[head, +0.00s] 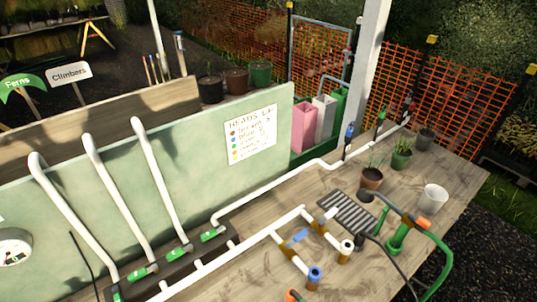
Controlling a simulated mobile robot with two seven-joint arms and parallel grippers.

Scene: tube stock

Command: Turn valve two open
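White pipes run down the pale green panel (190,165) to a dark strip on the wooden bench (262,268). Small green pieces sit at the pipe feet: one at the right (210,235), one in the middle (176,251) and one further left (142,271). They look like valve handles. On a white pipe branch at the bench's middle are a blue lever (300,236) and a blue-topped fitting (315,274). I cannot read a number on any valve, so I cannot tell which is valve two. Neither gripper shows.
A round gauge (14,247) is at the left edge. A dark grate (347,212), potted plants (371,178), a white cup (432,199) and a green hose (437,250) occupy the bench's right side. A notice (251,134) hangs on the panel.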

